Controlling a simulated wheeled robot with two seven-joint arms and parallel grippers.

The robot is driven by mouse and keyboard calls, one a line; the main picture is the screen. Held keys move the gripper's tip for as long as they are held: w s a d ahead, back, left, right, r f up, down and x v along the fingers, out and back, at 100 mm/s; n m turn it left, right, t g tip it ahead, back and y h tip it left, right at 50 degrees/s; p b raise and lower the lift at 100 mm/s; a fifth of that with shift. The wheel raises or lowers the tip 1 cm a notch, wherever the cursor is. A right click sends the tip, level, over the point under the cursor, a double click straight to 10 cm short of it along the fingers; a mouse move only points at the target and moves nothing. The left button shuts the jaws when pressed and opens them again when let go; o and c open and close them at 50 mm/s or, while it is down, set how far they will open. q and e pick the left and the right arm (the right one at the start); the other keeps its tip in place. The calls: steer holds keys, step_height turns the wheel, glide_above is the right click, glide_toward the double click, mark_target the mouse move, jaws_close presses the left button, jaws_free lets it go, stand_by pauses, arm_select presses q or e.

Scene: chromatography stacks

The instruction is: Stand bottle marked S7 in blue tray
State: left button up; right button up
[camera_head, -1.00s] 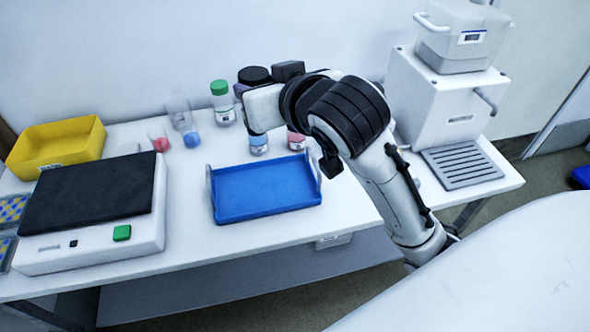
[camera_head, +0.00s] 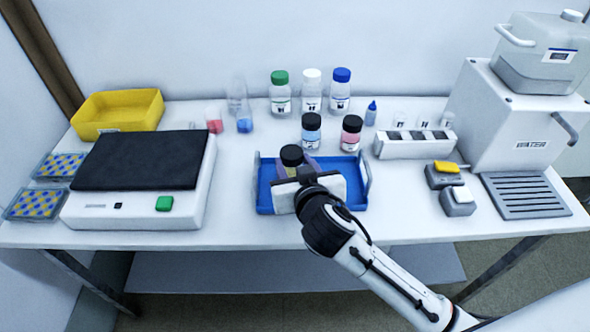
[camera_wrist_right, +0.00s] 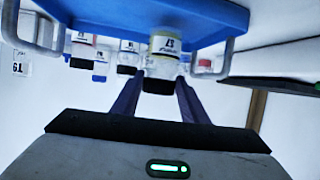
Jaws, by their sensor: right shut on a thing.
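The blue tray (camera_head: 265,198) lies at the middle of the table, with a grey handle at each end. My right gripper (camera_head: 302,170) is over the tray and shut on a black-capped bottle (camera_head: 291,156). The bottle is upright and my gripper hides much of it in the head view. In the right wrist view the held bottle (camera_wrist_right: 164,46) shows upside down between the fingers (camera_wrist_right: 157,95), its base against the tray (camera_wrist_right: 200,18). I cannot read its label surely, nor tell if its base touches the tray floor. My left gripper is not in view.
Behind the tray stand a blue-liquid bottle (camera_head: 311,130) and a pink-liquid bottle (camera_head: 351,132), both black-capped. Farther back are green-, white- and blue-capped bottles (camera_head: 311,92). A scale (camera_head: 140,185) is left; a white rack (camera_head: 412,145) and a machine (camera_head: 510,125) are right.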

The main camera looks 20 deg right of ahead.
steer(key=shift+f, duration=0.7)
steer(key=shift+f, duration=0.25)
steer(key=o, duration=1.2)
steer(key=shift+r, duration=0.1)
steer(key=shift+r, duration=0.2)
steer(key=v, duration=1.2)
